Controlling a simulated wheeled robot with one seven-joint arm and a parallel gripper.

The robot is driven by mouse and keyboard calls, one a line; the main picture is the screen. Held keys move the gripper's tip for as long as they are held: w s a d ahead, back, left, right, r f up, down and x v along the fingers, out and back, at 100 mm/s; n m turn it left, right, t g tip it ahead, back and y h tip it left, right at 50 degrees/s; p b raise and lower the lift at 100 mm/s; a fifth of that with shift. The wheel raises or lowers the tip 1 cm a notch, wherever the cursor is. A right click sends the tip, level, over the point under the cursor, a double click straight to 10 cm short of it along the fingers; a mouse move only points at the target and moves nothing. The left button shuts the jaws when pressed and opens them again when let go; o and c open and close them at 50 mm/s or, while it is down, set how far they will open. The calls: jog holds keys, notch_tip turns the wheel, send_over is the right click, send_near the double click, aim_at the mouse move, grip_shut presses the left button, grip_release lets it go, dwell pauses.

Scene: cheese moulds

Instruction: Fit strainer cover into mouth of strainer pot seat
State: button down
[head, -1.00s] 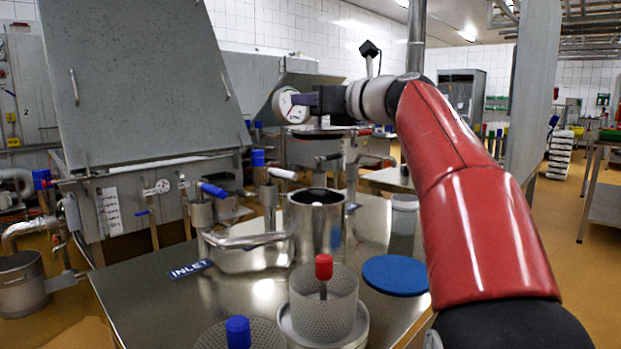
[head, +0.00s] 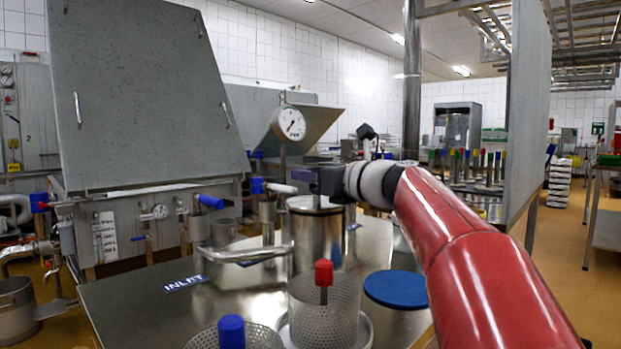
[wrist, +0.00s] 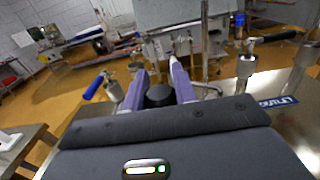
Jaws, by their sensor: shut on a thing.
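The strainer pot (head: 318,240) is an upright shiny steel cylinder on the steel table in the head view. My gripper (head: 312,178) is just above its mouth. Its purple fingers, which also show in the wrist view (wrist: 164,88), are shut on the black knob of the strainer cover (wrist: 158,96). In the head view the cover (head: 314,204) is a flat grey disc at the pot's rim. I cannot tell whether it sits fully in the mouth or rests on the rim, and the inside of the pot is hidden.
A perforated basket with a red handle (head: 324,273) stands in front of the pot, and one with a blue handle (head: 231,332) is nearer. A blue disc (head: 397,289) lies to the right. A gauge (head: 291,123) and a bent pipe (head: 243,253) stand close left of the pot.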

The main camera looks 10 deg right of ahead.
jog(key=shift+f, duration=0.25)
jog(key=c, duration=1.1)
grip_release()
jog(key=shift+f, duration=0.1)
jog(key=shift+r, duration=0.3)
jog(key=shift+s+d+r, duration=0.1)
jog(key=shift+s+d, duration=0.1)
jog(key=shift+s, duration=0.05)
jog(key=v, duration=1.1)
jog(key=shift+s+d, duration=0.1)
jog(key=shift+s, duration=0.1)
